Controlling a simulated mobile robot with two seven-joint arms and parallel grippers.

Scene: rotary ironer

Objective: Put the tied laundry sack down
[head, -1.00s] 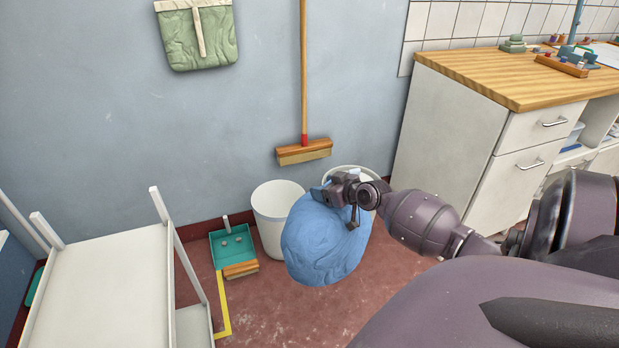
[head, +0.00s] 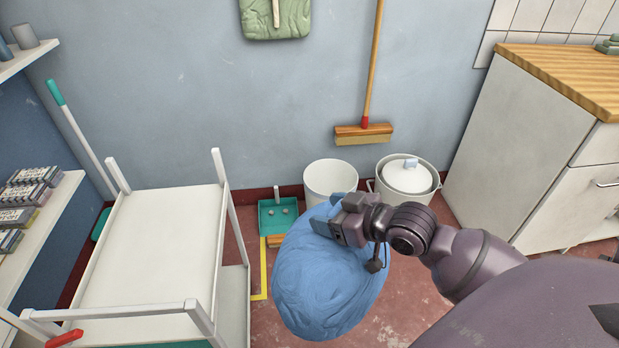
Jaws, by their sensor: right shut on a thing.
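The tied laundry sack (head: 322,285) is a full, rounded blue bag in the lower middle of the head view. My right gripper (head: 330,226) is shut on the sack's top, and the sack hangs below it. The sack's underside shows no clear contact with the floor, so I cannot tell whether it touches. The sack hides part of the floor and the lower part of the white bin behind it. My left gripper is not in view.
A white trolley (head: 150,240) stands to the left. A white bin (head: 331,178), a lidded white bucket (head: 407,178) and a teal dustpan (head: 279,215) are by the wall. A broom (head: 364,134) hangs above. A cabinet (head: 530,150) stands right. Yellow tape (head: 263,270) marks the red floor.

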